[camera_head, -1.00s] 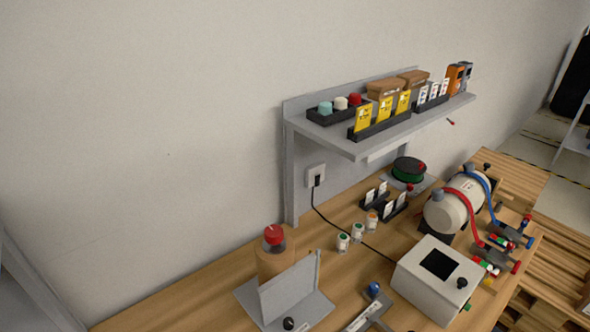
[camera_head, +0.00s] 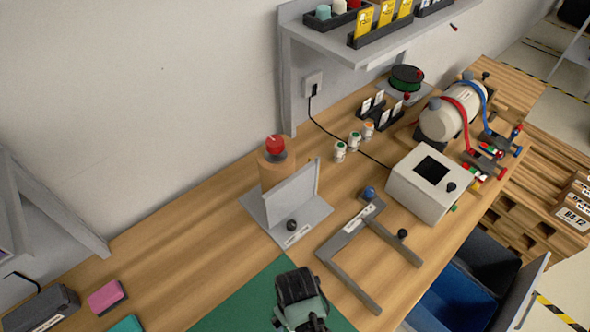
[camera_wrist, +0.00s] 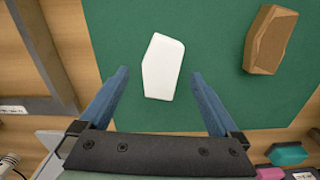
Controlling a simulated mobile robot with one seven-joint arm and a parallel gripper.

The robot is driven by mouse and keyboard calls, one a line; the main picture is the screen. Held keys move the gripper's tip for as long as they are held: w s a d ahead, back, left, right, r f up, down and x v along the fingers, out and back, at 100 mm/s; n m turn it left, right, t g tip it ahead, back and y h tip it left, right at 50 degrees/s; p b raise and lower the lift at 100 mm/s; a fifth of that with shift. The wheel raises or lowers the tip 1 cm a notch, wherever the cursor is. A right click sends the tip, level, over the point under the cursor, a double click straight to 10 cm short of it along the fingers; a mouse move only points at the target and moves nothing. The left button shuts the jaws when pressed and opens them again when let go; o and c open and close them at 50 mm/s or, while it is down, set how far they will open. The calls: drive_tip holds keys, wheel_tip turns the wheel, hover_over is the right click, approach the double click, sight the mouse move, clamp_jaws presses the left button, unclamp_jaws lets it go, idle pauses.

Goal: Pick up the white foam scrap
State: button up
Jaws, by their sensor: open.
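The white foam scrap (camera_wrist: 162,66) lies on the green mat (camera_wrist: 215,45) in the wrist view, a pale block with a slanted top corner. My gripper (camera_wrist: 160,90) is open, its two blue fingers spread on either side of the scrap's lower end in the picture. Nothing is between the fingers' grip surfaces that I can see touching; the height above the mat is hard to tell. In the head view my gripper's dark wrist (camera_head: 297,290) is over the green mat (camera_head: 245,295), and the scrap is hidden there.
A brown block (camera_wrist: 270,40) lies on the mat right of the scrap. A grey angled frame (camera_head: 350,235) and a grey bracket plate (camera_head: 285,215) stand behind the mat. A white box (camera_head: 428,185) is at right. Pink (camera_head: 106,297) and teal (camera_head: 126,324) blocks lie at left.

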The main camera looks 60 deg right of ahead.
drive_tip(key=shift+w+f, duration=0.1)
drive_tip(key=shift+f, duration=1.05)
drive_tip(key=shift+c, duration=0.3)
drive_tip(key=c, duration=1.3)
drive_tip(key=shift+c, duration=0.2)
drive_tip(key=shift+r, duration=0.1)
